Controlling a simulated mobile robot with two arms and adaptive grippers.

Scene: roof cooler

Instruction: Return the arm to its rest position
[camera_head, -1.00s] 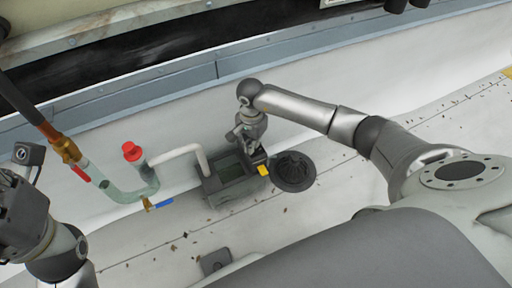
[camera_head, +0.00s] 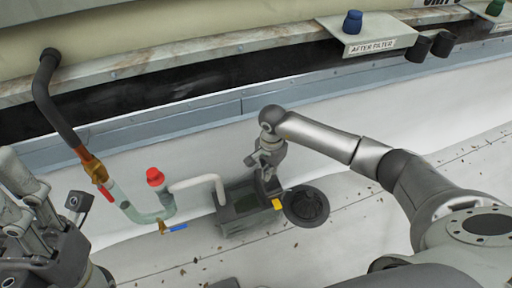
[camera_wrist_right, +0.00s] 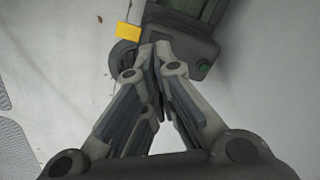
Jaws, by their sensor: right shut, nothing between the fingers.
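My right arm reaches in from the right in the head view. Its right gripper (camera_head: 266,170) hangs over the near-right end of a dark pump box (camera_head: 245,208). In the right wrist view the right gripper (camera_wrist_right: 156,55) has its fingers together with nothing between them. The fingertips overlap the edge of the dark box (camera_wrist_right: 180,35) in that view; I cannot tell whether they touch it. My left gripper stands at the left edge of the head view, partly cut off, and its fingers are not clear.
A yellow tab (camera_head: 277,204) and a round black strainer (camera_head: 306,206) sit beside the box. A pipe with a red cap (camera_head: 155,176) and a blue-handled valve (camera_head: 175,227) is to the left. An "AFTER FILTER" shelf (camera_head: 372,46) juts out behind.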

